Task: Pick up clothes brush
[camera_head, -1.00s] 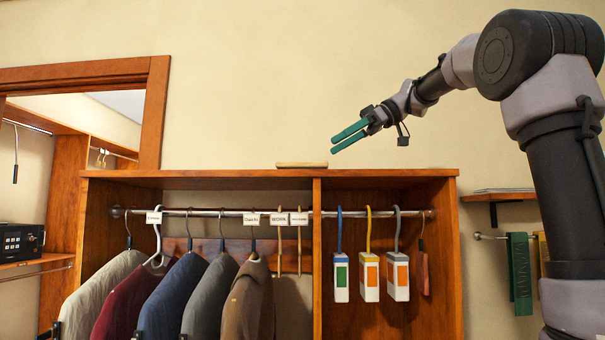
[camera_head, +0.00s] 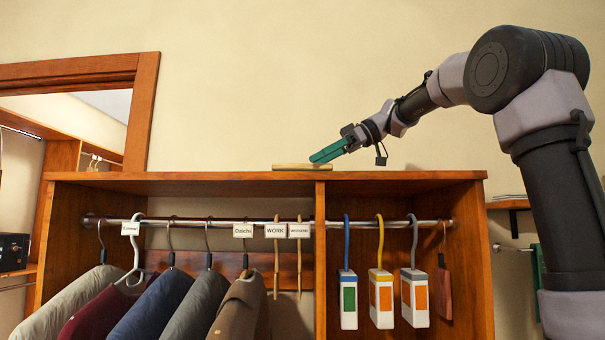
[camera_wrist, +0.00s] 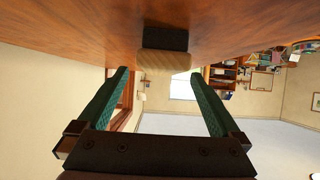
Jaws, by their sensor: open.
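The clothes brush (camera_head: 300,167) lies on top of the wooden wardrobe (camera_head: 400,175) in the head view, a light wood strip near the upper edge. In the wrist view, the brush (camera_wrist: 165,60) shows a pale wooden part and a dark part, just beyond and between the green fingertips. My gripper (camera_head: 313,157) is open and empty, low over the wardrobe top, its fingertips overlapping the brush's right end in the head view. My gripper also shows in the wrist view (camera_wrist: 160,75). The head view does not show whether the fingers touch the brush.
Jackets (camera_head: 195,305) and tagged boxes (camera_head: 381,300) hang from the rail (camera_head: 265,222) below the top. The wall (camera_head: 300,80) stands behind the wardrobe. A wood-framed mirror (camera_head: 145,110) is at left. The wardrobe top beside the brush looks clear.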

